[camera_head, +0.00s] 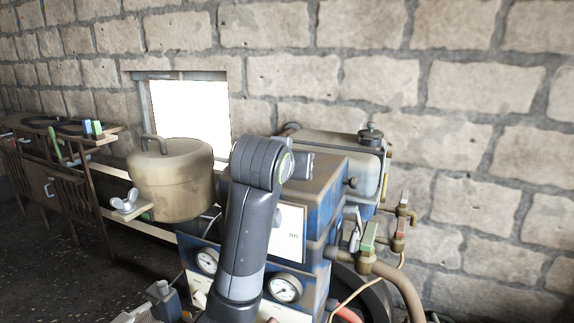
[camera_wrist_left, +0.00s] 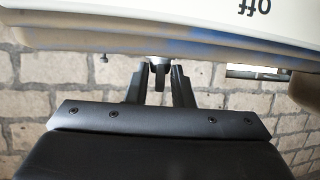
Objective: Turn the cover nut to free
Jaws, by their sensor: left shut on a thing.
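My left arm rises in front of the blue engine housing in the head view, and my left gripper (camera_head: 303,165) reaches over its upper part. In the left wrist view my left gripper (camera_wrist_left: 159,88) has its two dark fingers on either side of a small metal nut (camera_wrist_left: 159,74), and it is shut on it. The nut sits under the edge of the blue and cream housing (camera_wrist_left: 110,42), and its lower part shows between the fingers. In the head view the nut is hidden by my arm and gripper. My right gripper is in neither view.
A beige drum (camera_head: 172,185) stands left of my arm, with a wing-shaped metal piece (camera_head: 124,203) beside it. Gauges (camera_head: 285,288) are low on the engine front. A tank (camera_head: 345,155) stands behind, and taps and pipes (camera_head: 385,250) are at right. A stone wall closes the back.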

